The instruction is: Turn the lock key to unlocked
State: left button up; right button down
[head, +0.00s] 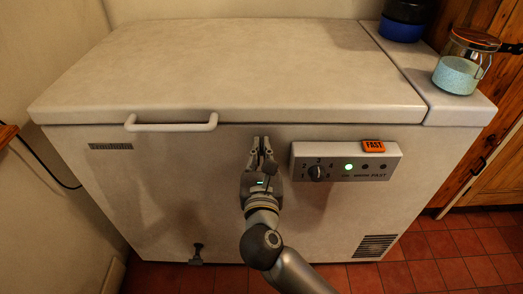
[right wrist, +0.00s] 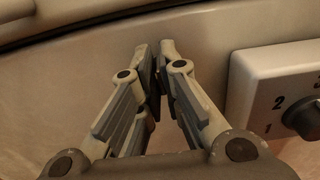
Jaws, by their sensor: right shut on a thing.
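A white chest freezer (head: 230,75) with a closed lid fills the middle of the head view. My right gripper (head: 262,143) is at its front face, just below the lid edge and between the handle and the control panel. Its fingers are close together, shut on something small. In the right wrist view my right gripper (right wrist: 157,62) points at the freezer front, and its fingers hide what they hold. The lock key itself cannot be made out. My left gripper is not in view.
The control panel (head: 308,155) with a dial (head: 317,173) and lit green light is right of the gripper. An orange FAST tag (head: 373,146) sits on its top. A white lid handle (head: 171,123) is to the left. A jar (head: 461,67) stands on the freezer's top right.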

jog(key=c, duration=1.6)
grip_release()
jog(key=s, duration=1.2)
